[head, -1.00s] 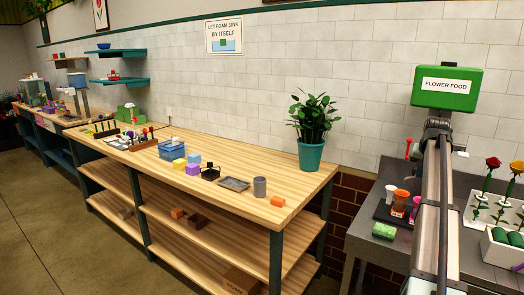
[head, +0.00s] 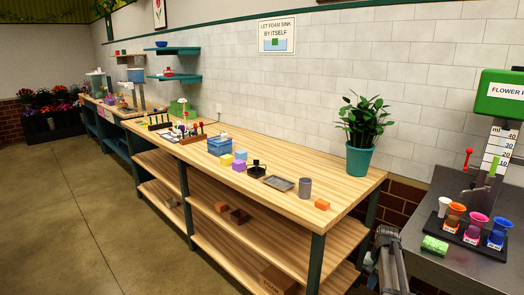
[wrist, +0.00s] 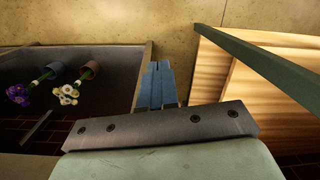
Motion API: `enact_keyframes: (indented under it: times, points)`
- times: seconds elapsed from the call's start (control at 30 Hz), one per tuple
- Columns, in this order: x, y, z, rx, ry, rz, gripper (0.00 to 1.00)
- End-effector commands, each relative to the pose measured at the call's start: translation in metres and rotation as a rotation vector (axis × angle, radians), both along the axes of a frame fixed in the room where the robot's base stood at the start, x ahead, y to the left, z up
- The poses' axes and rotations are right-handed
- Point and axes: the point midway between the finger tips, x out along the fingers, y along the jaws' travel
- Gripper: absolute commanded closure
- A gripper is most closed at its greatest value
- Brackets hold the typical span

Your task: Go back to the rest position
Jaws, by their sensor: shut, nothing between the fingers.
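My gripper (wrist: 156,85) shows in the wrist view with its two blue-grey fingers side by side, shut and empty. It hangs over the gap between a dark surface on the left and a wooden shelf unit on the right, with tan floor beyond. In the head view, part of my arm (head: 388,262) shows low at the bottom, between the wooden bench (head: 330,205) and the grey metal table (head: 455,265). I cannot make out the fingertips in the head view.
Two flowers in pots (wrist: 57,75) show in the wrist view. Open floor (head: 75,215) lies left.

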Motion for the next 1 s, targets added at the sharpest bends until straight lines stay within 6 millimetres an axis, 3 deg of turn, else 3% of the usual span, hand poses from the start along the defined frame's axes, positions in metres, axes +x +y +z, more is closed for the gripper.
enact_keyframes:
  times: [0.1,0.5,0.8,1.0]
  points:
    - [-0.023,0.026,-0.043,0.008,0.037,0.040,1.00]
    - [-0.107,0.100,-0.161,0.035,0.150,0.171,1.00]
    - [-0.186,0.148,-0.230,0.051,0.237,0.271,1.00]
    - [-0.246,0.175,-0.265,0.062,0.295,0.340,1.00]
